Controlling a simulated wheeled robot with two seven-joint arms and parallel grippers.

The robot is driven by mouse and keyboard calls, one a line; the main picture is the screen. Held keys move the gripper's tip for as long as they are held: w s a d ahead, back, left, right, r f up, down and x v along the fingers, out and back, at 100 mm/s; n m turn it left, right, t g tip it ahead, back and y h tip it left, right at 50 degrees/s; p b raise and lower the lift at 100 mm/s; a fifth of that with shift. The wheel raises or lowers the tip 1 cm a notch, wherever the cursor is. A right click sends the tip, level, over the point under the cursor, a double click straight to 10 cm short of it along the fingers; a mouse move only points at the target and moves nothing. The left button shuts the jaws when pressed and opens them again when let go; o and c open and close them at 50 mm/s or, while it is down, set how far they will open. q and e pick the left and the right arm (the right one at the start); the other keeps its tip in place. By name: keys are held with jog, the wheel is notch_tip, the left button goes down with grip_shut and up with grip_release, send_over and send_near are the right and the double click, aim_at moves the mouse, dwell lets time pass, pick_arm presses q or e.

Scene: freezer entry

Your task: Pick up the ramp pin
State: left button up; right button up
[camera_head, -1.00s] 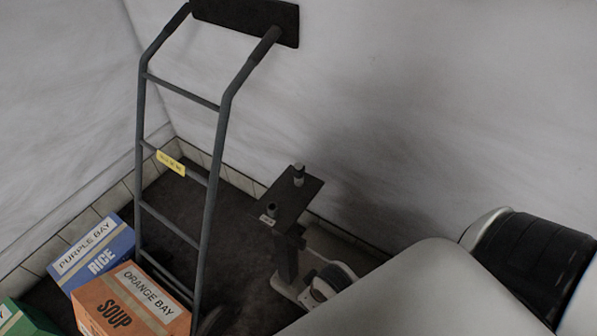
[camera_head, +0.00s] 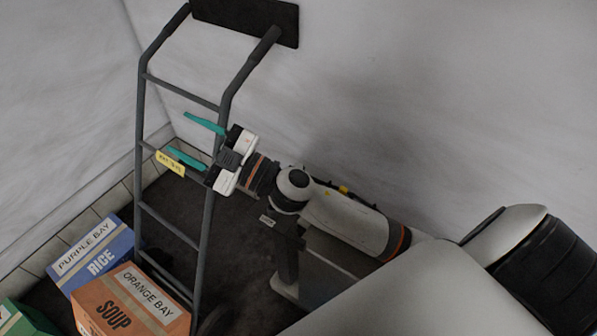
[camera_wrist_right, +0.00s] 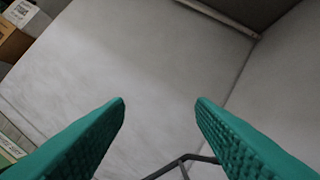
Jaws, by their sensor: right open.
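The ramp pin is not clearly visible now; my right arm covers the top of the small dark stand (camera_head: 287,262), where an upright metal pin-like piece showed earlier. My right gripper (camera_head: 178,133) is open and empty, its teal fingers spread and pointing left, in front of the hand truck's frame in the head view. My left gripper is not in view.
A grey hand truck (camera_head: 214,135) with a yellow tag (camera_head: 170,163) stands at the left. A blue rice box (camera_head: 92,258), an orange soup box (camera_head: 130,305) and a green box (camera_head: 18,318) sit at lower left. Pale walls (camera_head: 430,90) enclose the corner.

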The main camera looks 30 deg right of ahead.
jog(key=a+n+g+y, duration=0.3)
jog(key=n+g+y, duration=0.1)
jog(key=n+g, duration=0.15)
jog(key=n+g+h, duration=0.3)
jog(key=g+h, duration=1)
jog(key=h, duration=0.4)
send_over(298, 167)
jog(key=shift+m+t, duration=0.25)
jog(key=f, duration=1.9)
jog(key=shift+s+a+f+p, duration=0.1)
jog(key=shift+s+f+p, duration=0.05)
jog(key=shift+s+p, duration=0.2)
jog(key=shift+w+d+f+p, duration=0.1)
jog(key=shift+w+f+p, duration=0.1)
jog(key=shift+f, duration=1.25)
jog(key=shift+w+d+f+p, duration=0.1)
jog(key=shift+w+f+p, duration=0.1)
jog(key=shift+f, duration=1.25)
jog(key=c, duration=1.1)
